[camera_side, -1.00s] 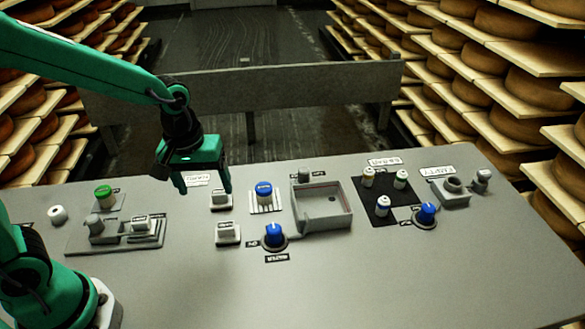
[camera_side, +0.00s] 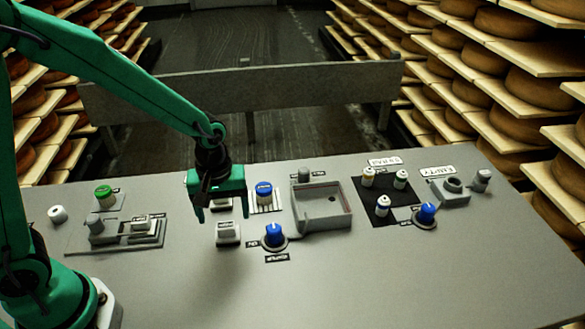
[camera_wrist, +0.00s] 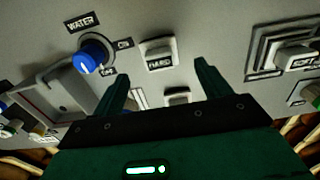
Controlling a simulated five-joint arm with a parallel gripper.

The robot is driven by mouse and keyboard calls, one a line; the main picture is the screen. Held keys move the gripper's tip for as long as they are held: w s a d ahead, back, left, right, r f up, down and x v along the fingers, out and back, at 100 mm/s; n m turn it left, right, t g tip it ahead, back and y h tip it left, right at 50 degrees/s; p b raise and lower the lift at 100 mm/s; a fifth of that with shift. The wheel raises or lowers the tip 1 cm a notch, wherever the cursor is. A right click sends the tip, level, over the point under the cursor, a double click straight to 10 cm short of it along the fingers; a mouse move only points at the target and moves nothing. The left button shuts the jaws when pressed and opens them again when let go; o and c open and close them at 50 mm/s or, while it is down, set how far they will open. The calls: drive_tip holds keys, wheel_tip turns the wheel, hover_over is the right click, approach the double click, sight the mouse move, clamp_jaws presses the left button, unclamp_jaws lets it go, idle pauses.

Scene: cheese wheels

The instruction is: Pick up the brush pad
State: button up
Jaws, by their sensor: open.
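My gripper (camera_side: 222,212) is open and empty, pointing down above the panel with its fingers spread. In the wrist view it (camera_wrist: 163,72) has a pale block marked HARD (camera_wrist: 159,54) just beyond the fingertips. The HARD block (camera_side: 228,236) stands just in front of the gripper in the side view. A second pale block (camera_wrist: 177,97) shows between the fingers, partly hidden by the gripper body. A third block, marked SOFT (camera_wrist: 293,58), sits in a stepped tray at right; in the side view it (camera_side: 141,223) is at left. No block is marked as the brush pad.
A blue knob (camera_side: 274,235) labelled WATER stands right of the HARD block. A blue-topped piece (camera_side: 264,190) on a striped base and a square grey basin (camera_side: 343,217) lie farther right. The panel's front area is clear.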

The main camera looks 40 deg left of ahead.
sight(226, 225)
drive_tip(key=shift+f, duration=0.3)
drive_tip(key=shift+f, duration=0.1)
drive_tip(key=shift+s+d+f, duration=0.1)
drive_tip(key=shift+f, duration=2.4)
drive_tip(key=shift+c, duration=0.5)
drive_tip(key=c, duration=1)
